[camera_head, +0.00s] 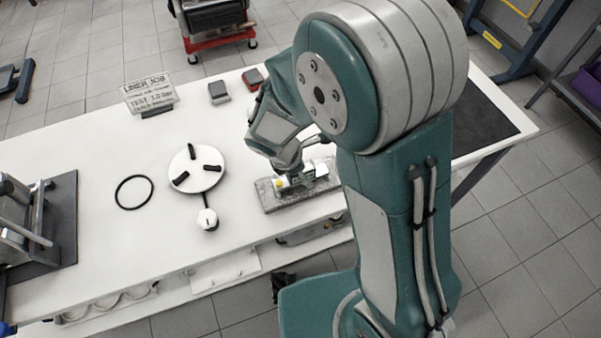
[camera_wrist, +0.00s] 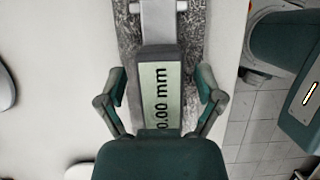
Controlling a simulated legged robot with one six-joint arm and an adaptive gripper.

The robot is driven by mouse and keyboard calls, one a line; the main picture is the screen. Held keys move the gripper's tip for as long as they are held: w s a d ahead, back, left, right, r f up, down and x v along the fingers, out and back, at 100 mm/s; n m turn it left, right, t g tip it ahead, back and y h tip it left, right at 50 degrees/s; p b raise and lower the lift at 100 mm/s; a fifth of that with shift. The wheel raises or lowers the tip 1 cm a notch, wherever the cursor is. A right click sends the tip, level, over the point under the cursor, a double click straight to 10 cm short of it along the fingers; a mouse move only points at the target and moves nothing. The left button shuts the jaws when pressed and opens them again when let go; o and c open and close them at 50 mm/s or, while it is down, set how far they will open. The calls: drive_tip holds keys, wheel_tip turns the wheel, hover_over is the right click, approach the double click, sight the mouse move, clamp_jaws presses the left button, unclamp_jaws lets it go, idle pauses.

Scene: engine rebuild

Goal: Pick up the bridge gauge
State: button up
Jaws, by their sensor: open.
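The bridge gauge (camera_wrist: 160,95) shows a dark-framed display reading 0.00 mm in the wrist view. It lies on a mottled grey stone slab (camera_wrist: 192,30). In the head view the gauge (camera_head: 282,185) is partly hidden by my arm and sits on the slab (camera_head: 290,200) near the table's front edge. My gripper (camera_wrist: 162,88) is open, with one finger on each side of the display. Gaps show between the fingers and the display sides. In the head view my gripper (camera_head: 292,172) is low over the gauge. The near end of the gauge is hidden by my gripper's body.
On the white table (camera_head: 100,240) are a round plate with black pads (camera_head: 197,160), a white round dial (camera_head: 207,219), a black ring (camera_head: 120,195), a sign (camera_head: 149,92) and two small blocks (camera_head: 218,91) (camera_head: 252,78). A dark mat (camera_head: 62,215) lies at the left.

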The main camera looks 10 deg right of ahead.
drive_tip(key=shift+c, duration=0.3)
clamp_jaws()
drive_tip(key=shift+r, duration=0.15)
